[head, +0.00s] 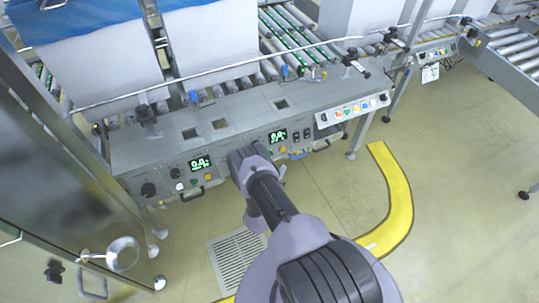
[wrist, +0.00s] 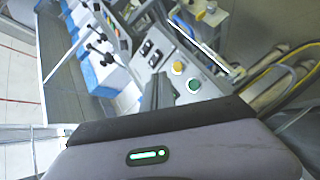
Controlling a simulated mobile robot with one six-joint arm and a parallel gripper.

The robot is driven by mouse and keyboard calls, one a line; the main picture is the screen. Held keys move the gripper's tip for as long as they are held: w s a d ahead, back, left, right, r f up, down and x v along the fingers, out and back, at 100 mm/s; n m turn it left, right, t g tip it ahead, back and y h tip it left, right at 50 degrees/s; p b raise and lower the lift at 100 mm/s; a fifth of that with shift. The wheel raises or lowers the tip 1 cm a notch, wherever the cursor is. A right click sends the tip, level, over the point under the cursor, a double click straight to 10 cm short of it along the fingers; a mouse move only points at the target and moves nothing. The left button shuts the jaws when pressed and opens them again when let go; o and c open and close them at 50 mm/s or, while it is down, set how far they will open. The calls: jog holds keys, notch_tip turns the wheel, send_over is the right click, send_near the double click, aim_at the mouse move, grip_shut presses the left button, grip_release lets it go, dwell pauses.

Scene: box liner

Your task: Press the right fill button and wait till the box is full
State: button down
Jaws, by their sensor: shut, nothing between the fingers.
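A grey control panel (head: 150,165) runs along the front of the conveyor. It has a left green-lit display (head: 201,162) and a right green-lit display (head: 278,136); their digits are too small to read surely. Left of my arm are a white button (head: 180,185) and a yellow button (head: 208,178). My gripper (head: 240,156) is shut and empty, in front of the panel between the displays. In the wrist view its dark fingers (wrist: 159,92) point at the panel beside a green button (wrist: 194,86) and a yellow button (wrist: 178,67). Contact cannot be told. Large pale boxes (head: 213,42) stand behind on rollers.
A sloped panel with coloured buttons (head: 352,110) juts out at the right. A steel cabinet (head: 60,190) stands close on the left. Yellow floor marking (head: 390,190) curves at the right, and a floor grate (head: 238,262) lies below. Open floor spreads right.

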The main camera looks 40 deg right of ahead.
jog(key=w+d+f+b, duration=0.2)
jog(key=w+b, duration=0.3)
jog(key=w, duration=0.3)
jog(key=shift+f, duration=0.45)
jog(key=shift+w, duration=0.1)
dwell(1.5)
jog(key=shift+w+f, duration=0.15)
jog(key=shift+w, duration=0.15)
jog(key=shift+w+d+f, duration=0.1)
jog(key=shift+w+d, duration=0.05)
jog(key=shift+w, duration=0.25)
dwell(1.1)
jog(key=shift+s+a+r+p, duration=0.2)
jog(key=shift+s+r+p, duration=0.1)
jog(key=shift+s+p, duration=0.45)
